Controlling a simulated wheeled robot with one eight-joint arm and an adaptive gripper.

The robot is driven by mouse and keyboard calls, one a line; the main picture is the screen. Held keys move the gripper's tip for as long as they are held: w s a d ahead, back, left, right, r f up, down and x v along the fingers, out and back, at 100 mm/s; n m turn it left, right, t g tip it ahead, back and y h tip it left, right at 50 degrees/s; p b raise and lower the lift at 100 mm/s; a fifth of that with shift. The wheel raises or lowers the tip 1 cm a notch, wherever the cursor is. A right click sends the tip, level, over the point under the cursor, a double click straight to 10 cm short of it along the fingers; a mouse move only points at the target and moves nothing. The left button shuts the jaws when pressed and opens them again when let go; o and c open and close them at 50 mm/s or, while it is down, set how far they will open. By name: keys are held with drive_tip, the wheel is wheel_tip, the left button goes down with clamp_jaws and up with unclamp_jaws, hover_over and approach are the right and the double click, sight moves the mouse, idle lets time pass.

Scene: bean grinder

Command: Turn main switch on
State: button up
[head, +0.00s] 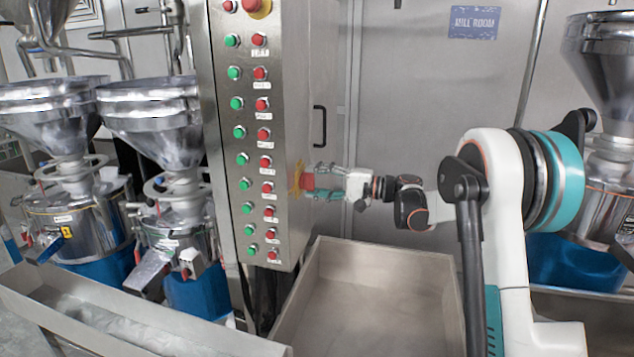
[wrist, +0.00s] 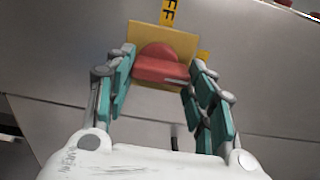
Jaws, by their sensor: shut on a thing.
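The main switch is a red rotary knob (wrist: 163,66) on a yellow plate, on the side face of the steel control cabinet. It also shows in the head view (head: 307,181), partly covered by my fingers. In the wrist view its red bar lies nearly level, tilting slightly down to the right. A yellow label with the letters "FF" (wrist: 168,12) is above the plate, cut off by the picture edge. My gripper (wrist: 160,72) has its teal fingers on either side of the knob and is shut on it. The exact finger contact is hard to see.
The control cabinet (head: 277,130) carries columns of green and red buttons on its front. A black door handle (head: 320,126) is above my gripper. A steel trough (head: 375,262) lies below my arm. Mills with hoppers (head: 150,112) stand at left and far right.

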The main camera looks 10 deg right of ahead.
drive_tip(key=o, duration=1.1)
drive_tip(key=shift+c, duration=0.2)
drive_tip(key=v, duration=1.2)
